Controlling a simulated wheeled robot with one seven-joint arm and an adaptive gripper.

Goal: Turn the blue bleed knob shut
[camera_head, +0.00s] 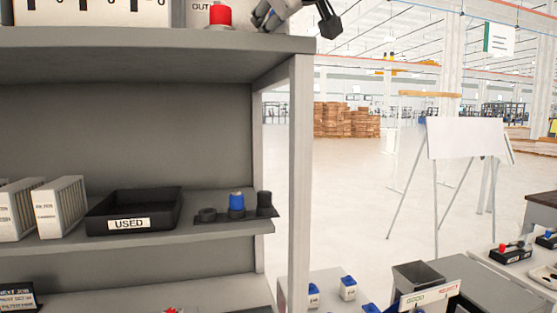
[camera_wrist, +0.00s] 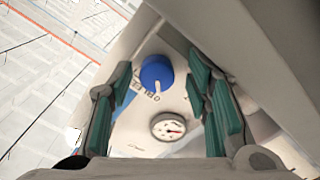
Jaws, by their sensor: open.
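The blue bleed knob (camera_wrist: 156,70) shows in the wrist view on a pale panel, with a white pointer mark toward the lettering below it. Part of the lettering is hard to read. A round white gauge (camera_wrist: 167,127) sits just below the knob. My gripper (camera_wrist: 160,78) is open, its green-padded fingers to the left and right of the knob, and nothing is between them in their grip. I cannot tell the exact gap to the knob. In the head view, part of my gripper (camera_head: 328,20) shows at the top edge; the bleed knob is not seen there.
The upper shelf (camera_head: 150,60) holds a red knob (camera_head: 220,16) near my gripper. A shelf post (camera_head: 300,150) stands at its right end. The lower shelf carries a black tray marked USED (camera_head: 130,222) and a blue-topped item (camera_head: 236,202).

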